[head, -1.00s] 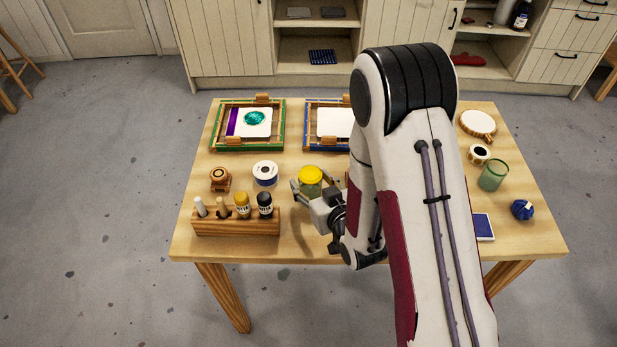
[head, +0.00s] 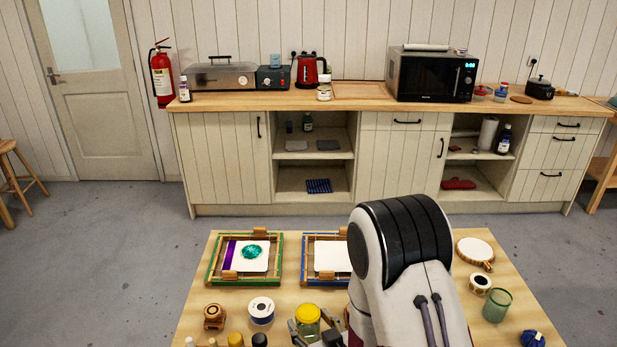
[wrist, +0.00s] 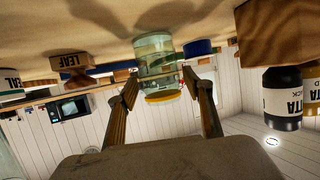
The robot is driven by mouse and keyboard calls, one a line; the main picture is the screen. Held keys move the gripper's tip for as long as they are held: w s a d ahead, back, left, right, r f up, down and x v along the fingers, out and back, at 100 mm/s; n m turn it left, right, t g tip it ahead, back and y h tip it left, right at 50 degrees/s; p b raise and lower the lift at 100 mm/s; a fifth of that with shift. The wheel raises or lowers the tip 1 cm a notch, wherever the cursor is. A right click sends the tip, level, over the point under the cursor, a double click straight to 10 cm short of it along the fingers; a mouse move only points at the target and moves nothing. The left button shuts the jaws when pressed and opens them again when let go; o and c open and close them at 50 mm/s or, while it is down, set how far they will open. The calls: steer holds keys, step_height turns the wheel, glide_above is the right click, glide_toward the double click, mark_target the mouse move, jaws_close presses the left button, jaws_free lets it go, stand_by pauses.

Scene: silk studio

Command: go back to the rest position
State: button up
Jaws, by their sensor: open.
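My gripper (head: 308,326) is low over the front part of the wooden table, beside a glass jar with a yellow lid (head: 308,315). In the wrist view, which is upside down, my gripper (wrist: 160,80) has its two fingers spread apart. The jar (wrist: 154,50) shows upright on the table, beyond and between the fingertips, and nothing is clamped. I cannot tell whether a finger touches the jar. My arm hides part of the table's right half and much of the gripper in the head view.
Two frames, green (head: 210,272) and blue (head: 306,280), lie behind. A green glass (head: 496,305) stands at right.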

steer(key=shift+r, duration=0.15)
steer(key=shift+w+a+r, duration=0.1)
steer(key=shift+w+r, duration=0.1)
steer(key=shift+r, duration=0.95)
steer(key=shift+w+d+r, duration=0.1)
steer(key=shift+d+r, duration=0.05)
steer(key=shift+r, duration=0.4)
steer(key=shift+d+r, duration=0.1)
steer(key=shift+r, duration=0.45)
steer(key=s+d+r+m+g+h, duration=0.1)
steer(key=s+d+r+g+h, duration=0.1)
steer(key=s+d+r, duration=0.35)
steer(key=s+d+r+m+g+h, duration=0.1)
steer(key=s+d+r+h, duration=0.1)
steer(key=d+r, duration=0.5)
steer(key=s+d+r+m+g, duration=0.1)
steer(key=s+r+g, duration=0.1)
steer(key=s, duration=0.9)
steer(key=s+d+r+m+g+h, duration=0.1)
steer(key=s+r, duration=0.4)
steer(key=s, duration=0.6)
steer(key=shift+s+d+m+g, duration=0.15)
steer(key=shift+d+m+g, duration=0.15)
steer(key=shift+d+g, duration=0.35)
